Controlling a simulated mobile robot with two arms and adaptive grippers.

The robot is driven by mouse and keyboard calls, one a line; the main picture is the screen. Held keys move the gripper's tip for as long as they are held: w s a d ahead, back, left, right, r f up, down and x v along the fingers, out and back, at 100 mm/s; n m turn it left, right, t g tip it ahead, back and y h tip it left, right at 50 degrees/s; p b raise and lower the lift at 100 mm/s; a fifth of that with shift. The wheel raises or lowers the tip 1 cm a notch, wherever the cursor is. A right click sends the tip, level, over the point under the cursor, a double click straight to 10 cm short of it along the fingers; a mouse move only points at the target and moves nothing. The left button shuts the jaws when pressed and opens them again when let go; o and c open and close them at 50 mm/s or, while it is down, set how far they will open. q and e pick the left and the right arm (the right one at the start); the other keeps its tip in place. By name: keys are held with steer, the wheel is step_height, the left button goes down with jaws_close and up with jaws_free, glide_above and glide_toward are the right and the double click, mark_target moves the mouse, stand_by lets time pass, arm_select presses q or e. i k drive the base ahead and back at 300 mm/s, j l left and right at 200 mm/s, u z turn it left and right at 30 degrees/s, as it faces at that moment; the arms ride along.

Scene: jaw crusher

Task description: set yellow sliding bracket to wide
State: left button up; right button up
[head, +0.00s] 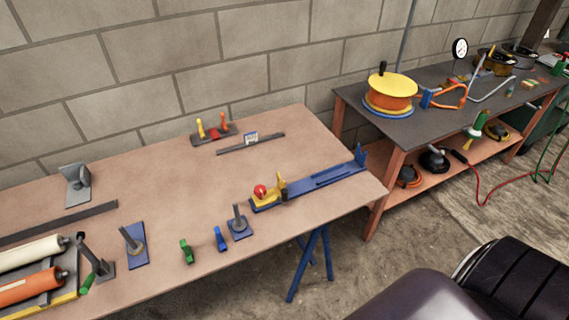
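The yellow sliding bracket (270,199) sits at the near left end of a long blue rail (327,183) on the brown workbench. A red ball knob (260,191) stands on the bracket's left part, and a yellow upright rises at its right part. A small dark piece shows just right of the upright. A blue upright end piece (360,156) stands at the far right end of the rail, well apart from the bracket. Any scale or marking for wide is too small to make out. Neither of my grippers is in view.
The workbench (180,165) has free room left of the rail. A blue-based post (239,226) and blue (220,239) and green (186,251) clamps stand near its front edge. A lever panel (214,135) and grey bar (250,144) lie behind. A dark bench (430,115) stands right.

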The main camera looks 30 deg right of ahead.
mark_target(280, 193)
steer(key=z, duration=0.9)
